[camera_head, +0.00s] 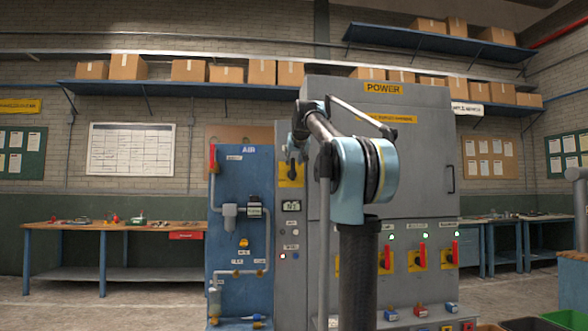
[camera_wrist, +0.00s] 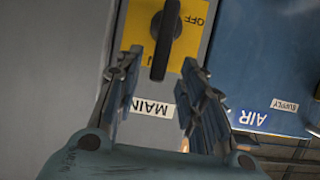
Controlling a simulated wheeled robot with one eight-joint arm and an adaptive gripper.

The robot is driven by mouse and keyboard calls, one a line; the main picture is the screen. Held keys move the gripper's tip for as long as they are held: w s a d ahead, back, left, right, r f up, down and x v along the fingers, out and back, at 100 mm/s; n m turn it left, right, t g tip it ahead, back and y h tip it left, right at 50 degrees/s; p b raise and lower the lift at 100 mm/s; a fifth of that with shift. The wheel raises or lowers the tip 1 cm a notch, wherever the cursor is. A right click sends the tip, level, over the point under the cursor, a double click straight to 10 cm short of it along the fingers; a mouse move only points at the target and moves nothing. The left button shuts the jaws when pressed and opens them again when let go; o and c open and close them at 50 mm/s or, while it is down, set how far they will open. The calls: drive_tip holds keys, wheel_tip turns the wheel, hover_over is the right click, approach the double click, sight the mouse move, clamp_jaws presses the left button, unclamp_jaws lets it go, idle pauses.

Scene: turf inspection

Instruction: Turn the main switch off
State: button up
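The main switch has a black handle (camera_wrist: 166,38) on a yellow plate (camera_wrist: 140,22), under a label reading MAIN (camera_wrist: 152,106) in the upside-down wrist view. The handle stands roughly upright in that view, with OFF printed to its upper right; other lettering is partly hidden by a finger. My gripper (camera_wrist: 160,58) is open, with one finger on each side of the handle's near end and visible gaps between. In the head view, the yellow plate (camera_head: 291,180) shows on the grey cabinet, and my gripper (camera_head: 297,148) is in front of it, partly hidden by my arm.
A blue AIR panel (camera_head: 240,200) with pipes and a red lever (camera_head: 212,158) adjoins on the left. The large grey POWER cabinet (camera_head: 432,150) stands to the right, with several red-handled switches (camera_head: 422,254) below. A workbench (camera_head: 120,226) is further left.

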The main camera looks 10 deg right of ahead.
sight(293, 162)
drive_tip(key=x, duration=0.5)
drive_tip(key=shift+w+f, duration=0.15)
drive_tip(key=shift+w, duration=0.2)
